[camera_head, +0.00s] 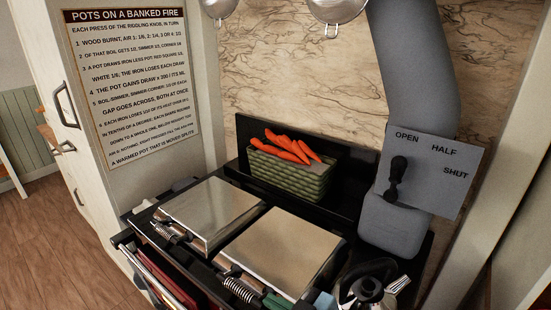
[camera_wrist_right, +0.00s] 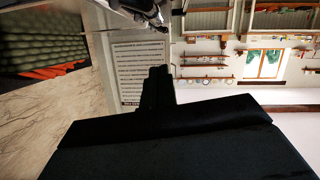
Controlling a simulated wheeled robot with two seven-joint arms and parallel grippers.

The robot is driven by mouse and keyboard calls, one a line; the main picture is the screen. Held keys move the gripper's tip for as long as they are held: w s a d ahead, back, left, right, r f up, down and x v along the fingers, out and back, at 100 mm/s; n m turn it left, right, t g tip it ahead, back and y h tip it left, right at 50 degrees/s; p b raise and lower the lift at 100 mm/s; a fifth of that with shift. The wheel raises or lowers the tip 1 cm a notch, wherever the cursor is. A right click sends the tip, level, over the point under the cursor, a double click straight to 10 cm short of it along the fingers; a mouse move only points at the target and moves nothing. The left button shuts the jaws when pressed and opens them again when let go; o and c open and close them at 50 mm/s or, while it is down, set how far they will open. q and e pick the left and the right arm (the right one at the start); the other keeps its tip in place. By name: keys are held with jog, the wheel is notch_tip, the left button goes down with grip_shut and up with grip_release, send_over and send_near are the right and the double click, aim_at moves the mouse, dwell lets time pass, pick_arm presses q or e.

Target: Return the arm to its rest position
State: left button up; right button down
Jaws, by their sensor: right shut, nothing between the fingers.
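My right gripper (camera_wrist_right: 158,72) shows dark in the right wrist view, its fingers together with nothing between them. Beyond it is the printed sign (camera_wrist_right: 141,75). The green crate (camera_wrist_right: 38,35) with carrots shows upside down at the upper left of that view, apart from the fingers. I cannot clearly make out the right gripper in the head view. There the damper plate (camera_head: 452,193), marked OPEN, HALF and SHUT, carries a black lever (camera_head: 397,175). My left gripper is not in view.
The stove has two closed metal lids (camera_head: 212,213) (camera_head: 283,250). The green crate (camera_head: 288,174) of carrots stands behind them. A kettle (camera_head: 368,287) is at the front right, beside the grey flue (camera_head: 415,65). Metal pans (camera_head: 338,10) hang overhead. Open floor (camera_head: 50,240) lies left.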

jog(key=s+d+f+m+g+h, duration=0.1)
jog(key=s+d+f+m+h, duration=0.1)
jog(key=s+d, duration=0.1)
jog(key=s+d+f+m+h, duration=0.2)
jog(key=s+d+h, duration=0.1)
jog(key=d, duration=0.3)
jog(key=s+d+f+m+g+h, duration=0.1)
jog(key=s+d+f+m+h, duration=0.1)
jog(key=s+d, duration=0.1)
jog(key=shift+d+m+g+h, duration=0.3)
jog(key=shift+d+m, duration=0.1)
jog(key=shift+d, duration=0.35)
jog(key=s+d+f+m+g+h, duration=0.2)
jog(key=s+d+m+g+h, duration=0.1)
jog(key=s+d, duration=0.55)
notch_tip(320, 180, down, 30)
jog(key=s+f+g+b, duration=0.1)
jog(key=s+g+b, duration=0.15)
jog(key=b, duration=0.35)
jog(key=s+d+f+b, duration=0.2)
jog(key=s+f+b, duration=0.2)
jog(key=s+f, duration=1.2)
notch_tip(320, 180, down, 4)
jog(key=shift+s+d+r+n+g, duration=0.15)
jog(key=shift+s+d+n+g, duration=0.15)
jog(key=shift+s+d+g, duration=0.1)
jog(key=shift+s, duration=0.1)
